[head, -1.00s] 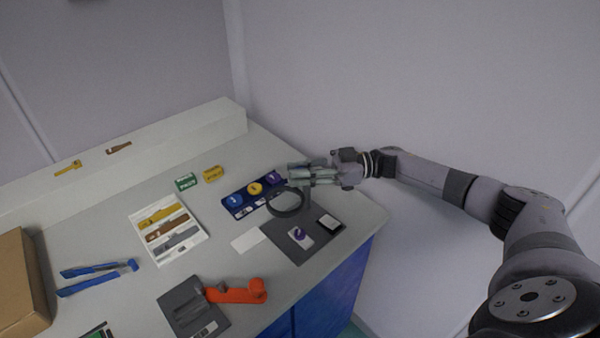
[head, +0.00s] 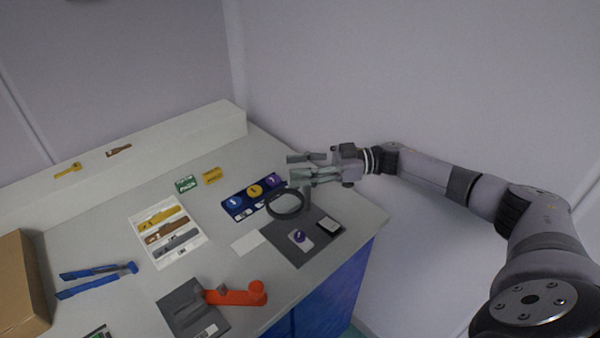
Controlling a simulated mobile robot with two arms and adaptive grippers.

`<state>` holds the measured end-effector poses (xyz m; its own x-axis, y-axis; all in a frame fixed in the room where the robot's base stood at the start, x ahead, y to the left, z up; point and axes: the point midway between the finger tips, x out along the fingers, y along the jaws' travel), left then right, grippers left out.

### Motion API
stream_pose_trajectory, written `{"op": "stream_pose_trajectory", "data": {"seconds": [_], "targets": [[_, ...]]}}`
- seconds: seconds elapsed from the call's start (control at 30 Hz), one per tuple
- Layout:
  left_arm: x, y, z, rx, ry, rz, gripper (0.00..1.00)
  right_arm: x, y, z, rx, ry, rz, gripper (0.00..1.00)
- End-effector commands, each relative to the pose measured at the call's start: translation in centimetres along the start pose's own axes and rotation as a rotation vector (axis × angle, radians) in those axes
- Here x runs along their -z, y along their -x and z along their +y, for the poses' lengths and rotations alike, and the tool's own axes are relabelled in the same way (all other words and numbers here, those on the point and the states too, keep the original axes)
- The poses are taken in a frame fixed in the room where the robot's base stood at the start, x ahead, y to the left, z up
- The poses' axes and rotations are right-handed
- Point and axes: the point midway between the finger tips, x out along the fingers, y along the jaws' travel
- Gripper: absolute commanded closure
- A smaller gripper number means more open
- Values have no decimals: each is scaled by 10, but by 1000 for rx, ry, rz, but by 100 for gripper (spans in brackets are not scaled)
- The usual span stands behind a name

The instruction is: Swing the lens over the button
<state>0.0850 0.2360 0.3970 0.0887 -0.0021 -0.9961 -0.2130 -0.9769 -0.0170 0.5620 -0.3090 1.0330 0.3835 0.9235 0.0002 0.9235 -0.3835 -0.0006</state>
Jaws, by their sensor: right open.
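The lens (head: 299,208) is a dark ring on a short post at the back of a dark grey base plate (head: 285,245). The ring reaches left from the post and overlaps the blue tray's near right edge in the picture. A purple button (head: 298,236) sits on a white card on the base plate, in front of the lens and apart from it. My right gripper (head: 292,167) is open and empty, its fingers pointing left above and behind the lens post. I cannot tell whether it touches the post. My left gripper is not in view.
A blue tray (head: 227,204) with blue, yellow and purple discs lies left of the lens. A small black-and-white pad (head: 329,224) is on the base's right. Blue tongs (head: 97,276), a grey device with an orange lever (head: 237,296) and a cardboard box (head: 20,283) stand left.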

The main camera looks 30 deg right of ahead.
Motion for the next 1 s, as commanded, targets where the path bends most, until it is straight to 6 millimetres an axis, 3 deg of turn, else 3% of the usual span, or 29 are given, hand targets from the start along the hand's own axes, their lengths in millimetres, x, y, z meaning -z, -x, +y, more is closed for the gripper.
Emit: {"op": "stream_pose_trajectory", "data": {"seconds": [0.2, 0.4, 0.8, 1.0], "targets": [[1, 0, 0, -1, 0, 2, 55, 45, 0, 0, 0, 5, 0, 56], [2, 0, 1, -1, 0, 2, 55, 73, 0, 0, 0, 3, 0, 56], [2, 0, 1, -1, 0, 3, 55, 82, 0, 0, 0, 1, 0, 57], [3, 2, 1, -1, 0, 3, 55, 80, -5, -5, 30, 130, -29, 70]]}}
